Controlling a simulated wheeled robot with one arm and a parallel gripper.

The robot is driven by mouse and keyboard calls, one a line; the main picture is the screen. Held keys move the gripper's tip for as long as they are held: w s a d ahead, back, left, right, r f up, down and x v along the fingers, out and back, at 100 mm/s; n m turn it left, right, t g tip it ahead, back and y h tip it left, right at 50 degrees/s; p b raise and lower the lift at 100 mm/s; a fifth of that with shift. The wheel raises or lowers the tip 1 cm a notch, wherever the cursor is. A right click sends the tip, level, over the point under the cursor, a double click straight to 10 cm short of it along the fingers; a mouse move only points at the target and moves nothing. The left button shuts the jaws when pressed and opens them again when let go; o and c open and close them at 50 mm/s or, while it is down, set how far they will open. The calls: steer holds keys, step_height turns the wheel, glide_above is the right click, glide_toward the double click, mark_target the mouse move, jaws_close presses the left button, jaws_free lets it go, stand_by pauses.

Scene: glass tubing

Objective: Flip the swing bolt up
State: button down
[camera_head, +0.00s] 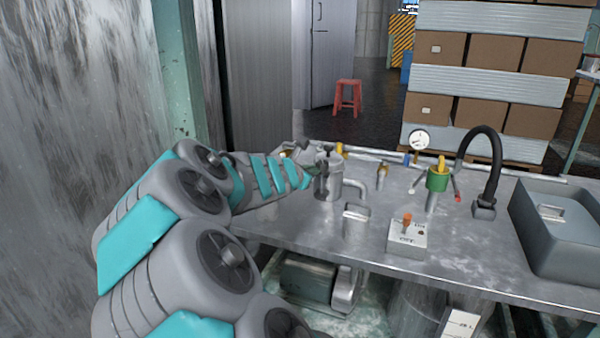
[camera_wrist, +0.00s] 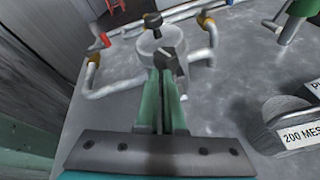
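A grey metal cylindrical housing (camera_head: 328,182) with side pipes stands on the bench; it is also in the wrist view (camera_wrist: 150,47). A dark knob on a short stem (camera_wrist: 153,20) shows at its far rim; it may be the swing bolt, but I cannot be sure. My gripper (camera_wrist: 170,64) points at the near side of the housing. Its green fingers lie close together, with dark tips overlapping the rim in the picture. I cannot tell whether they touch it. In the head view my gripper (camera_head: 316,160) is small and partly merges with the housing.
Right of the housing are a switch box (camera_head: 407,238), a green-topped fitting (camera_head: 438,180), a pressure gauge (camera_head: 419,140), a black curved hose (camera_head: 482,150) and a grey bin (camera_head: 562,225). A labelled round part (camera_wrist: 295,125) is at right in the wrist view.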

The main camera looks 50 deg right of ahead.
steer(key=shift+w+d+r+p, duration=0.1)
steer(key=shift+d+r+p, duration=0.2)
steer(key=shift+d, duration=0.25)
steer(key=shift+w+d+r+p, duration=0.15)
steer(key=shift+d+r, duration=0.1)
steer(key=shift+d, duration=0.3)
steer(key=shift+s+a, duration=0.1)
steer(key=w+a+r+p, duration=0.1)
steer(key=a+r, duration=0.6)
steer(key=r, duration=0.2)
steer(key=shift+w+a, duration=0.15)
steer(key=shift+w, duration=0.15)
steer(key=shift+f, duration=0.1)
stand_by(0.5)
